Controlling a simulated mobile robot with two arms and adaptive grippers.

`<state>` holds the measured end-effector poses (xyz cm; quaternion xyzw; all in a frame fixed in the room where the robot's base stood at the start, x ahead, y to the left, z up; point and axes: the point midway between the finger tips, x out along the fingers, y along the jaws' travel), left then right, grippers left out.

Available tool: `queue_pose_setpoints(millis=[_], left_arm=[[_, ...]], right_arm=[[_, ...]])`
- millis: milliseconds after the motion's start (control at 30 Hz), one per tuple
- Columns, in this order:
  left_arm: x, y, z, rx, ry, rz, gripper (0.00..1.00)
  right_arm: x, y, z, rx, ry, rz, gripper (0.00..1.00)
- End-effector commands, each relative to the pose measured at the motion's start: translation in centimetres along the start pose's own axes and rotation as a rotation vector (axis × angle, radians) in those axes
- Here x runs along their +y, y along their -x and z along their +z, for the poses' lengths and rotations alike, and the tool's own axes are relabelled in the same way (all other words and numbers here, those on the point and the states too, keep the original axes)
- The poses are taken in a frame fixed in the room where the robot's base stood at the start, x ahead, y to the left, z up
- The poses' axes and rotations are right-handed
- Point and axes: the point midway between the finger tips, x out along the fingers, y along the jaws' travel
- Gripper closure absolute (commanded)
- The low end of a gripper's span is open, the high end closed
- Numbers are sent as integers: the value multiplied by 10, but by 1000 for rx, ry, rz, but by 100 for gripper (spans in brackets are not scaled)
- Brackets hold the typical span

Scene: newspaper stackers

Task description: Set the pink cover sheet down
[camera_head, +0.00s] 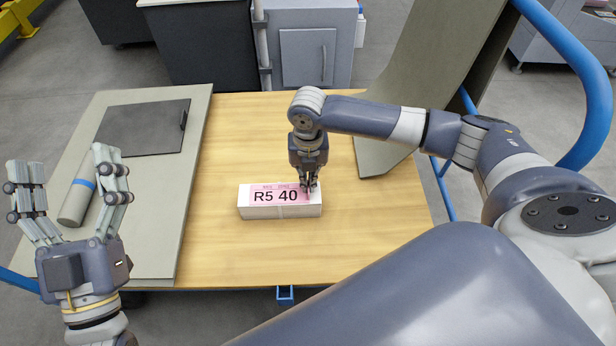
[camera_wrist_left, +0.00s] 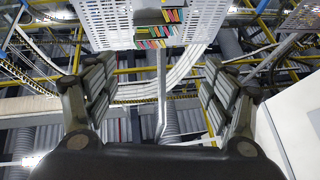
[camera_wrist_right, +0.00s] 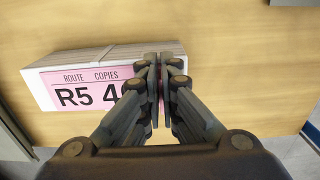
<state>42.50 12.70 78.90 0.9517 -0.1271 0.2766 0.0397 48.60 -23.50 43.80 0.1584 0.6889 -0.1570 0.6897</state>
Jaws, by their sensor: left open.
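The pink cover sheet (camera_head: 270,197) reads "R5 40" and lies flat over the top of a white newspaper stack (camera_head: 280,212) on the wooden table. In the right wrist view the pink cover sheet (camera_wrist_right: 85,88) shows its left part, while my fingers hide its right end. My right gripper (camera_head: 309,187) points down at the sheet's right end. Its fingers (camera_wrist_right: 160,90) are pressed together there, with a sliver of pink between them. My left gripper (camera_head: 68,180) is raised at the left, fingers up, open and empty; its spread fingers also show in the left wrist view (camera_wrist_left: 157,95).
The wooden table (camera_head: 225,245) is bare around the stack. A grey board (camera_head: 150,235) on its left bears a dark flat sheet (camera_head: 145,128) and a grey roll with a blue band (camera_head: 78,195). A leaning grey panel (camera_head: 425,75) and blue rail (camera_head: 595,95) stand at the right.

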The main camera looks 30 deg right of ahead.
Motion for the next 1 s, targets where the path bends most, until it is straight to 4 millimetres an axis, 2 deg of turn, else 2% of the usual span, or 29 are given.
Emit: queue_pose_setpoints(millis=[33,100,567,767,1000], left_arm=[[0,0,0,-1,0,0,24],[0,0,0,0,0,0,24],[0,0,-2,6,0,0,24],[-4,1,27,-153,-6,-8,24],[-10,16,69,-387,-14,-20,24]], right_arm=[[0,0,0,0,0,0,86],[0,0,0,0,0,0,75],[0,6,0,-1,1,1,75],[0,22,0,0,0,1,75],[0,44,0,-1,0,0,75]])
